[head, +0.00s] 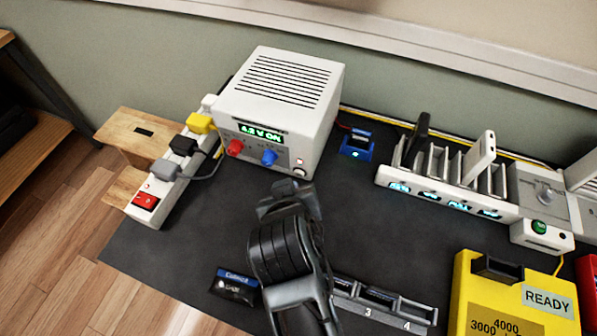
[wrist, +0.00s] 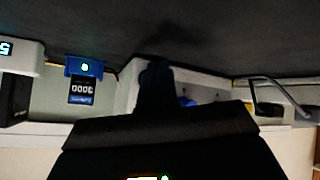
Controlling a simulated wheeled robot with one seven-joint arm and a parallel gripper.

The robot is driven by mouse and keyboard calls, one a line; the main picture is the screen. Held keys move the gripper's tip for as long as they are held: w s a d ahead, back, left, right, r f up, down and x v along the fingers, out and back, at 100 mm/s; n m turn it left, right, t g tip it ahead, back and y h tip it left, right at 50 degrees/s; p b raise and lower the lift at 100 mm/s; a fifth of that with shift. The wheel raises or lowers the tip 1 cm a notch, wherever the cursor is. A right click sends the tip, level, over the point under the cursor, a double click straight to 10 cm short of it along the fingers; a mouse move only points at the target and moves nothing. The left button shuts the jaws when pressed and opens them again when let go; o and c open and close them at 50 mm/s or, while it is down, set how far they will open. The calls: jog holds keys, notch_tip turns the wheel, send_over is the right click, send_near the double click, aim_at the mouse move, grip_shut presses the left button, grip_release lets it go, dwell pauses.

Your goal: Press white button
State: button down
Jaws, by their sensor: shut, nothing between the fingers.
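The white button (head: 299,172) is small and round, low on the right of the front face of the white power supply (head: 222,112). The supply's display reads "4.2 V ON", with a red knob (head: 235,147) and a blue knob (head: 268,158) beneath. My gripper (head: 287,190) is shut and empty, just in front of the supply's lower front, close to the button; I cannot tell whether they touch. In the wrist view, which looks upside down, my gripper (wrist: 155,75) covers part of the supply's face. The blue knob (wrist: 187,101) shows beside it; the button is hidden or too dark to tell.
A power strip (head: 155,190) with plugs lies left. A battery pack (head: 234,286) and a yellow box (head: 470,290) are nearer. The dark mat (head: 385,240) is clear between.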

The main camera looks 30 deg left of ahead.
dwell(0.5)
jog(key=shift+w+a, duration=0.1)
jog(key=shift+w, duration=0.3)
jog(key=shift+w+a, duration=0.1)
jog(key=shift+w, duration=0.35)
dwell(0.7)
jog(key=shift+s+d+p, duration=0.2)
jog(key=shift+s+p, duration=0.45)
jog(key=shift+s, duration=0.2)
jog(key=shift+s+d+p, duration=0.2)
jog(key=shift+s+p, duration=0.1)
jog(key=shift+s, duration=0.45)
jog(key=shift+s+d+p, duration=0.15)
jog(key=shift+s+p, duration=0.1)
jog(key=shift+s, duration=0.5)
jog(key=shift+s+d+p, duration=0.2)
jog(key=shift+s+p, duration=0.1)
jog(key=shift+s, duration=0.65)
jog(key=shift+d, duration=0.1)
